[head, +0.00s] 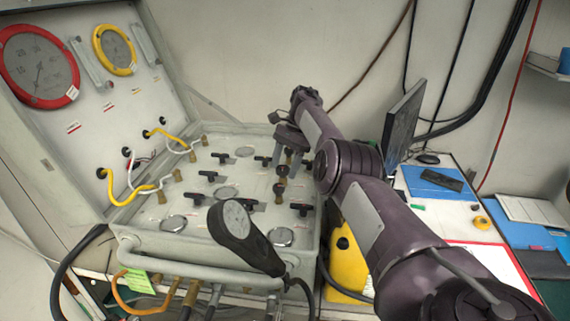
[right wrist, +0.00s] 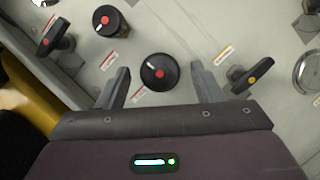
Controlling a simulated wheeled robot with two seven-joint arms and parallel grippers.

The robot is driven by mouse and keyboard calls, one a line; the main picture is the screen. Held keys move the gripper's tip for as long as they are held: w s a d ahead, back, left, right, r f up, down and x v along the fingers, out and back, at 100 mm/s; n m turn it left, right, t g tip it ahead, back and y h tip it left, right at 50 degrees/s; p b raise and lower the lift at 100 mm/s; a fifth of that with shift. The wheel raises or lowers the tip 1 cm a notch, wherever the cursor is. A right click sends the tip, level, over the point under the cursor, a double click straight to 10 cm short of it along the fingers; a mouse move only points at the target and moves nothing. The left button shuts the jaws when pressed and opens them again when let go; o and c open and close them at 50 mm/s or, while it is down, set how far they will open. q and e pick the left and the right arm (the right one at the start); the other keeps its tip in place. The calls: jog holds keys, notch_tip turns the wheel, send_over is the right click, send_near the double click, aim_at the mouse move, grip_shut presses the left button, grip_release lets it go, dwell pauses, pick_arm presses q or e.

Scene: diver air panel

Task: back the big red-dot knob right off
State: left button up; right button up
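In the right wrist view a large round black knob (right wrist: 160,72) with a red dot and a white pointer line lies between the fingertips of my right gripper (right wrist: 162,82). The fingers are open, with a clear gap on each side of the knob. I cannot tell how far down beside it they reach. A second round red-dot knob (right wrist: 107,20) is up and left of it. In the head view my right gripper (head: 288,156) points down over the right part of the panel (head: 237,148) and partly hides the knobs there. My left gripper is not in view.
Close by are a red-dot T-handle (right wrist: 55,42) at the left and a yellow-dot T-handle (right wrist: 250,76) at the right. Yellow and white hoses (head: 140,190) run along the panel's left side.

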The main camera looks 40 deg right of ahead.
notch_tip(320, 180, up, 9)
notch_tip(320, 180, up, 11)
jog(key=p, duration=1.1)
send_over(285, 166)
jog(key=shift+s+a, duration=0.1)
jog(key=shift+a, duration=0.05)
jog(key=shift+f, duration=0.1)
